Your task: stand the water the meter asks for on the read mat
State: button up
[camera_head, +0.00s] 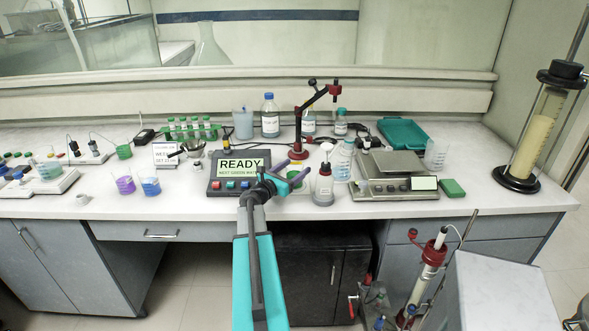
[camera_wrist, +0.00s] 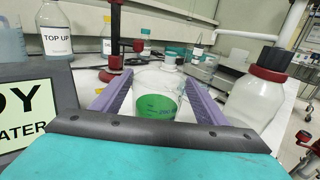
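The meter (camera_head: 238,173) is a dark box with a lit screen reading READY, with a smaller line that seems to say west green water. Its screen edge (camera_wrist: 25,115) shows at left in the wrist view. A clear beaker with green liquid (camera_wrist: 157,103) stands ahead of my gripper (camera_wrist: 158,82), between the lines of its two purple fingers. The fingers are spread, and I see no clear contact with the glass. In the head view my gripper (camera_head: 288,172) is right of the meter and partly hides the green beaker (camera_head: 295,175). I cannot make out the read mat.
A red-and-black stand (camera_head: 299,125) and a TOP UP bottle (camera_head: 270,117) are behind. Purple (camera_head: 124,183) and blue (camera_head: 150,184) beakers stand left. A card (camera_head: 166,154) stands left of the meter.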

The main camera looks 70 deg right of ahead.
jog(key=shift+r, duration=0.1)
dwell(0.3)
jog(key=shift+r, duration=0.15)
jog(key=shift+w+a+f, duration=0.15)
jog(key=shift+a+f, duration=0.05)
jog(key=shift+a, duration=0.5)
jog(key=b+v, duration=0.3)
jog(key=v, duration=0.7)
jog(key=shift+w+a+r+b, duration=0.1)
jog(key=shift+a+r+b, duration=0.05)
jog(key=shift+a+b, duration=0.2)
jog(key=shift+d+r, duration=0.1)
